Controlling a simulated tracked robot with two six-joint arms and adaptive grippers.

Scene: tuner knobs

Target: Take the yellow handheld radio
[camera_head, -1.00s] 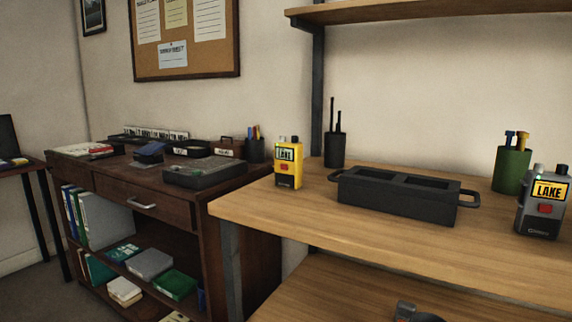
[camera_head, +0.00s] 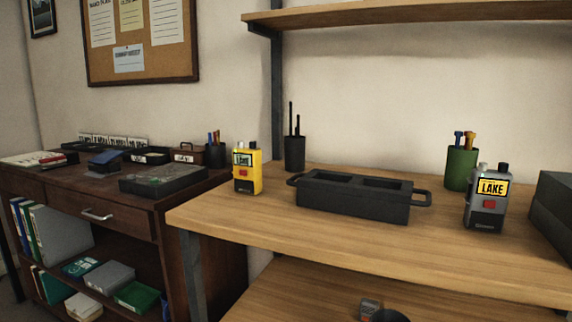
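The yellow handheld radio (camera_head: 248,172) stands upright near the left end of the wooden shelf-table (camera_head: 330,240). It has a dark screen area and a small button on its front. It stands apart from the black two-slot tray (camera_head: 352,198) to its right. A grey handheld radio (camera_head: 486,200) with a yellow label reading LAKE stands upright farther right. Neither of my grippers can be made out for certain. A dark rounded part (camera_head: 388,315) is cut off at the bottom edge, and I cannot tell what it is.
A black pen cup (camera_head: 294,154) stands behind the yellow radio, and a green cup (camera_head: 461,168) behind the grey one. A dark box (camera_head: 553,212) is at the right edge. A dark wooden desk (camera_head: 120,208) stands at left. The table's front strip is clear.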

